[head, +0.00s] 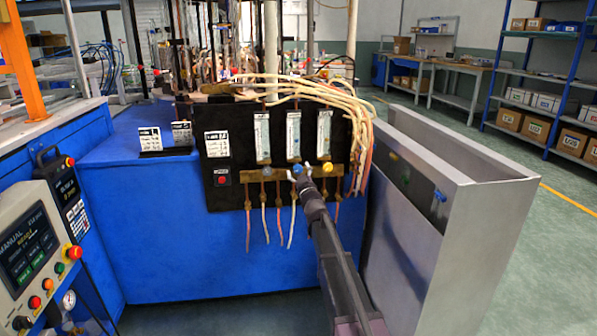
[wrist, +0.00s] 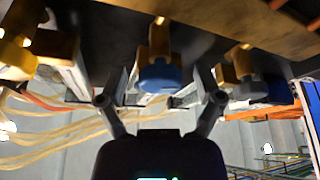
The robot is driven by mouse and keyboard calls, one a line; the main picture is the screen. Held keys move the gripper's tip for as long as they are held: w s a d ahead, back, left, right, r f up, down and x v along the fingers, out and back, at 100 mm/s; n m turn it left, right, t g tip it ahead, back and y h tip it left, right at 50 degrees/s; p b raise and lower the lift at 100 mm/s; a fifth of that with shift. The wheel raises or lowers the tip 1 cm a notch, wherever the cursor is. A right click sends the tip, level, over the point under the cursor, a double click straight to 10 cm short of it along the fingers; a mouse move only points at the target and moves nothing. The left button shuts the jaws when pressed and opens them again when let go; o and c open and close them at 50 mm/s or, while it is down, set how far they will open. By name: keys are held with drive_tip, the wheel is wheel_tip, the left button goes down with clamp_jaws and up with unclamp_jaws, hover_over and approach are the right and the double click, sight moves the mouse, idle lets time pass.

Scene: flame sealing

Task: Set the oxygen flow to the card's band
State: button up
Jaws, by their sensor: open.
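A black panel (head: 240,181) carries three clear flow tubes: left (head: 262,137), middle (head: 293,135) and right (head: 324,134). Below them are a grey knob (head: 267,171), a blue knob (wrist: 158,78) and a yellow knob (head: 321,162). My gripper (wrist: 160,100) is open, with one finger on each side of the blue knob and slightly short of it; contact is not clear. In the head view my gripper (head: 304,172) partly covers the blue knob. A white card (head: 217,144) is on the panel's left; its small print, the float levels and which tube is oxygen are unreadable.
Two small cards, a white one (head: 150,139) and a grey one (head: 181,133), stand on the blue bench (head: 120,178) left of the panel. Pale hoses (head: 340,95) loop over the panel's top right. A tall metal bin (head: 470,215) stands close to the right of my arm.

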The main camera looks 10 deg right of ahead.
drive_tip(key=shift+m+h, duration=0.3)
drive_tip(key=shift+m, duration=0.6)
drive_tip(key=b+v, duration=0.6)
drive_tip(key=v, duration=0.8)
drive_tip(key=s+a+f+m+g+h+p, duration=0.1)
drive_tip(key=s+f+m+g+h+p, duration=0.2)
drive_tip(key=s+f+g, duration=0.8)
drive_tip(key=shift+a+f+m+g+p, duration=0.25)
drive_tip(key=shift+f+m+g+p, duration=0.15)
drive_tip(key=shift+f+m+p, duration=0.9)
drive_tip(key=shift+f+n, duration=0.25)
drive_tip(key=shift+n, duration=0.15)
